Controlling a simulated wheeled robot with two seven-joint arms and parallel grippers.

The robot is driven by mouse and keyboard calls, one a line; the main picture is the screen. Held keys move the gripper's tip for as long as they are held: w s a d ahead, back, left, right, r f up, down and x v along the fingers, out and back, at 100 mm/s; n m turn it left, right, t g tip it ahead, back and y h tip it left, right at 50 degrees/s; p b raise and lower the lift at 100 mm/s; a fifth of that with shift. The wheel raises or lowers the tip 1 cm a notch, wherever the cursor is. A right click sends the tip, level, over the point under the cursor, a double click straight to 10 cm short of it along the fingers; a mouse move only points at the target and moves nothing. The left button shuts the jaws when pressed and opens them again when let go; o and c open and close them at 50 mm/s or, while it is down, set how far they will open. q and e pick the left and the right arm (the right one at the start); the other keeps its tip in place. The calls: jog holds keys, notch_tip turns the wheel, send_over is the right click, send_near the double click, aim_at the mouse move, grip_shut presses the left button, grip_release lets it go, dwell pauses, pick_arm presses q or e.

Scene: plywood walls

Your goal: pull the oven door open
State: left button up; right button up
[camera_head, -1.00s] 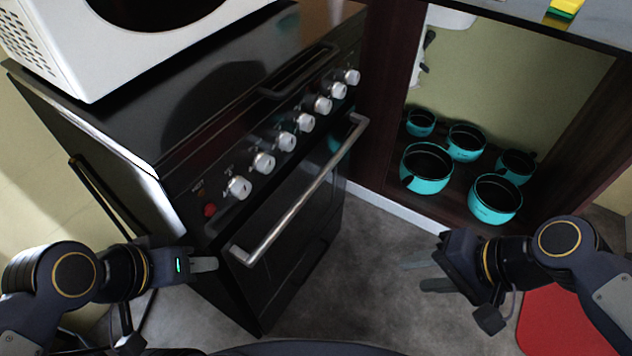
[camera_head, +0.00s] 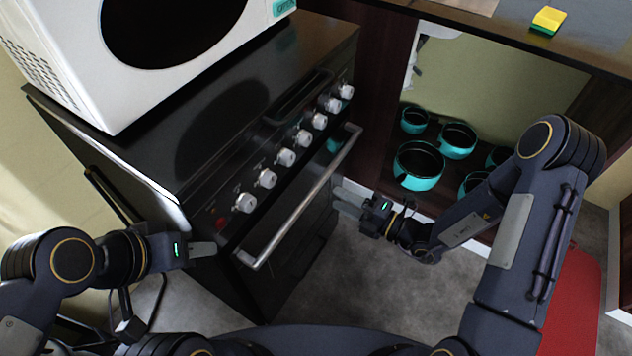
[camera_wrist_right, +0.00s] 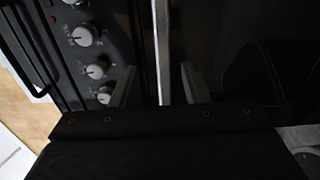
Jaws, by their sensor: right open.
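The black oven has a dark front door (camera_head: 290,262) that looks shut, with a silver bar handle (camera_head: 302,205) along its top. My right gripper (camera_head: 338,197) is open, just to the right of the handle in the head view, its fingers pointing toward the oven. In the right wrist view the handle (camera_wrist_right: 163,50) runs between the two spread fingers (camera_wrist_right: 158,85); I cannot tell whether either touches it. My left gripper (camera_head: 212,249) is left of the handle's near end and holds nothing visible; its finger gap does not show.
White knobs (camera_head: 286,157) line the oven's front above the handle. A white microwave (camera_head: 75,60) stands on top. Teal pots (camera_head: 419,182) sit in the open cabinet at right. The grey floor (camera_head: 340,285) before the door is clear.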

aim_at(319, 189)
jog(key=x, duration=0.4)
jog(key=b+x, duration=0.1)
jog(key=x, duration=0.3)
jog(key=shift+w+d+f, duration=0.1)
jog(key=shift+f, duration=0.15)
grip_shut()
